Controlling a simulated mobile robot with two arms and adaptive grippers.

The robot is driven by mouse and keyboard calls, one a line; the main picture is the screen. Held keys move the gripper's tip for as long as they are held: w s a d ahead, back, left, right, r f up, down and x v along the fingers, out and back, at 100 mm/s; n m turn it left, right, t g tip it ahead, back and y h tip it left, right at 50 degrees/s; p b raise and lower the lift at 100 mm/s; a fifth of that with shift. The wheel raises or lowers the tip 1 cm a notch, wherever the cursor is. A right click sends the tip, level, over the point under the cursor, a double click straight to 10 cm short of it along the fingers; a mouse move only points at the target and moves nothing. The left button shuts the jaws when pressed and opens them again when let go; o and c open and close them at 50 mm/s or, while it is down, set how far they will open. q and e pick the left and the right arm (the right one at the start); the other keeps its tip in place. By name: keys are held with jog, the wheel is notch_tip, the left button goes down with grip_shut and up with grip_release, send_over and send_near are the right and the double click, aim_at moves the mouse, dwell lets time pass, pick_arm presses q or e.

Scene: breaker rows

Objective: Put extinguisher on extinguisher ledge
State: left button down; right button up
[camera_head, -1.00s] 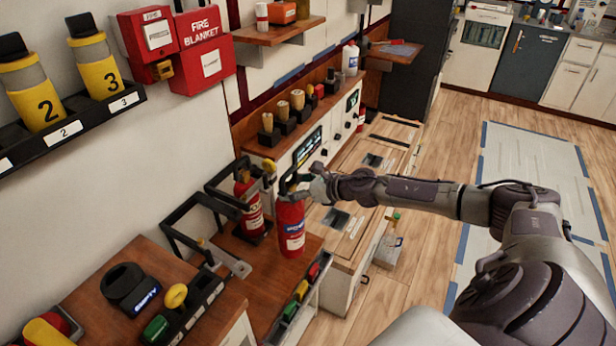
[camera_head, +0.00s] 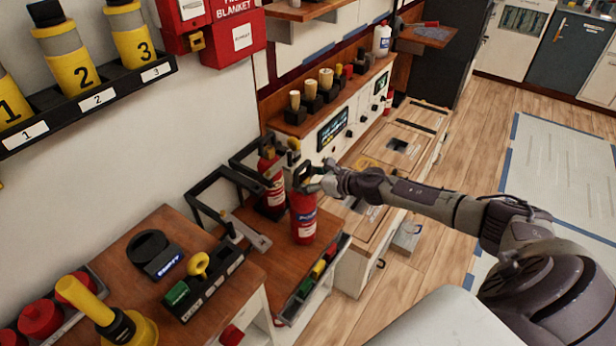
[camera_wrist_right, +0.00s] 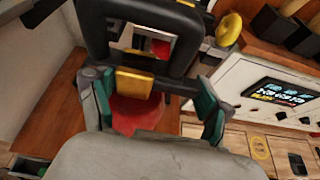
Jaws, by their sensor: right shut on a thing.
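My right gripper (camera_head: 322,184) is shut on a red extinguisher (camera_head: 303,222) with a white label and black handle, near its top. The extinguisher is upright over the right part of a brown wooden ledge (camera_head: 268,247); I cannot tell whether its base touches the wood. In the right wrist view, the green-padded fingers (camera_wrist_right: 158,110) stand either side of the extinguisher's red top (camera_wrist_right: 136,113), below its black handle (camera_wrist_right: 140,32). A second red extinguisher (camera_head: 272,188) stands in a black holder just behind and left of it. My left gripper is not in view.
A black bracket frame (camera_head: 207,212) stands left of the extinguishers. A tray of colored pieces (camera_head: 312,280) lines the ledge's front edge. A panel with a display (camera_head: 333,127) is behind. A yellow plunger-like thing (camera_head: 130,325) is at the lower left.

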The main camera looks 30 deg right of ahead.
jog(key=shift+w+r, duration=0.15)
jog(key=shift+r, duration=0.1)
jog(key=o, duration=1.7)
jog(key=shift+s+f, duration=0.2)
jog(key=shift+o, duration=0.2)
jog(key=shift+s+d, duration=0.15)
jog(key=shift+s, duration=0.05)
jog(key=b+v, duration=0.2)
jog(key=v, duration=0.9)
jog(key=shift+s+b, duration=0.25)
jog(key=shift+b, duration=0.15)
jog(key=shift+r, duration=0.2)
